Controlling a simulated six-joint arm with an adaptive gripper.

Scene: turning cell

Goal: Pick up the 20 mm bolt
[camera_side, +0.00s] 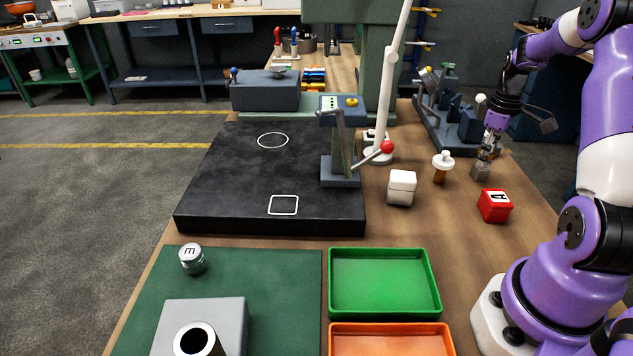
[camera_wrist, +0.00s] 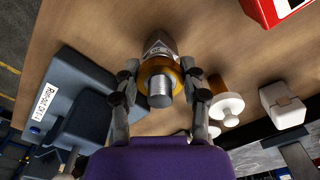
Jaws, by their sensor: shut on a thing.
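The bolt shows in the wrist view as a grey head (camera_wrist: 158,44) with faint marks, a brass-coloured ring, and a bare silver shank (camera_wrist: 160,92) pointing toward the camera. My gripper (camera_wrist: 160,76) has one finger on each side of it and is shut on it. In the side view my gripper (camera_side: 487,154) points down at the right of the bench, with the bolt's grey head (camera_side: 481,173) below the fingers. The fingers hide much of the bolt there. I cannot tell whether the head touches the bench.
A brown part with a white top (camera_side: 443,166) stands close left of the bolt. A white block (camera_side: 402,188) and a red box marked A (camera_side: 495,206) are nearer the camera. A dark fixture (camera_side: 455,115) stands behind. Green (camera_side: 434,283) and orange (camera_side: 391,326) trays lie in front.

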